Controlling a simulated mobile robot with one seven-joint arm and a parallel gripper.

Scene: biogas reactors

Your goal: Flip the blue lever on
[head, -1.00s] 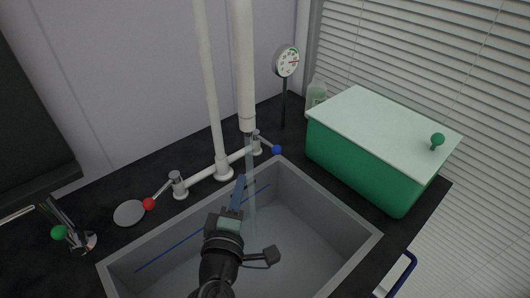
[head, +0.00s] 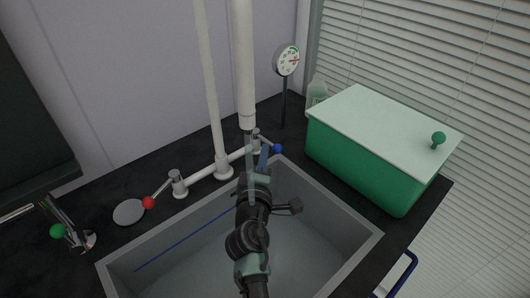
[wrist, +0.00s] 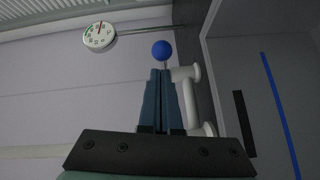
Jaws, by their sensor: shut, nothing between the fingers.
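The blue lever (head: 277,149) is a small blue ball on a thin rod, on the right valve of the white tap pipework behind the sink. In the wrist view the blue ball (wrist: 162,49) shows just beyond my fingertips. My gripper (head: 264,149) is shut and empty, its fingers pointing at the lever from the sink side. In the wrist view the fingers (wrist: 161,74) lie side by side below the ball and hide part of the rod. I cannot tell whether they touch it.
The grey sink (head: 365,247) lies under my arm. Water runs from the white spout (head: 244,70). A red lever (head: 148,202) is on the left valve. A green box (head: 350,160) stands right, a dial thermometer (head: 287,61) behind.

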